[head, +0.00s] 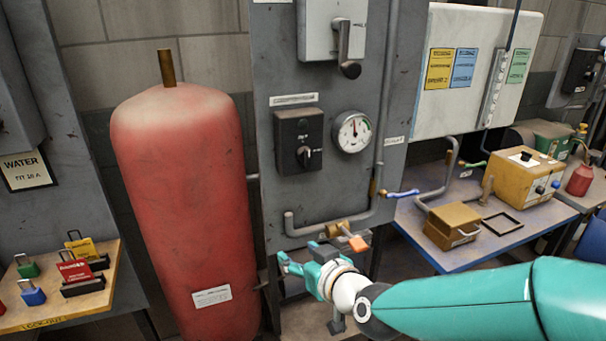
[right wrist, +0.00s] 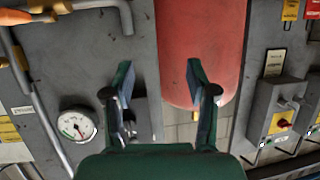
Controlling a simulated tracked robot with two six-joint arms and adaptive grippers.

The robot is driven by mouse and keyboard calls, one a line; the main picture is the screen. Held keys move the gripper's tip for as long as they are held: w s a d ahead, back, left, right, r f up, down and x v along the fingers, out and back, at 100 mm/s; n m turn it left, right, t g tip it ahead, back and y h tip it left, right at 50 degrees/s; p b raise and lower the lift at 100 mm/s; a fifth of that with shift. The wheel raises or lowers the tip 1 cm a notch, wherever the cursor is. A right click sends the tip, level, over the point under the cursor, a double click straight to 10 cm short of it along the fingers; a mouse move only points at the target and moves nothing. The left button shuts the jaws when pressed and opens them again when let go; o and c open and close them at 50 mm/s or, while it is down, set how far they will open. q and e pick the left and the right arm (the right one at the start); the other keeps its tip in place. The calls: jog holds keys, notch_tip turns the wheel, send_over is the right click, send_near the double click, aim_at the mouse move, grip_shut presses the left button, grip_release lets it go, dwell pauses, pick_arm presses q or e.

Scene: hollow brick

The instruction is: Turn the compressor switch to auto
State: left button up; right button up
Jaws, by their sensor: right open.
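The compressor switch (head: 299,141) is a black box with a dark rotary knob (head: 306,157) on a grey upright panel, under a small white label too small to read. The knob's pointer looks tilted, but its setting cannot be read. My right gripper (head: 297,258), teal, is below the switch and in front of the panel's lower pipe, apart from the switch. In the right wrist view its two fingers (right wrist: 160,88) are spread with nothing between them. There the switch (right wrist: 139,112) is partly hidden behind the left finger. My left gripper is not in view.
A pressure gauge (head: 353,132) sits right of the switch. A lever box (head: 333,30) is above. A pipe with an orange-handled valve (head: 356,243) runs below, near my gripper. A red tank (head: 185,210) stands left. A blue bench (head: 480,235) is right.

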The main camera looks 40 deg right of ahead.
jog(key=s+d+r+m+t+h, duration=0.1)
jog(key=s+d+r+t+h, duration=0.15)
jog(key=r, duration=0.45)
jog(key=s+d+r+t+h, duration=0.1)
jog(key=s+d+r, duration=0.25)
jog(key=r, duration=0.35)
send_near(309, 159)
jog(key=x, duration=0.9)
jog(key=shift+w, duration=0.35)
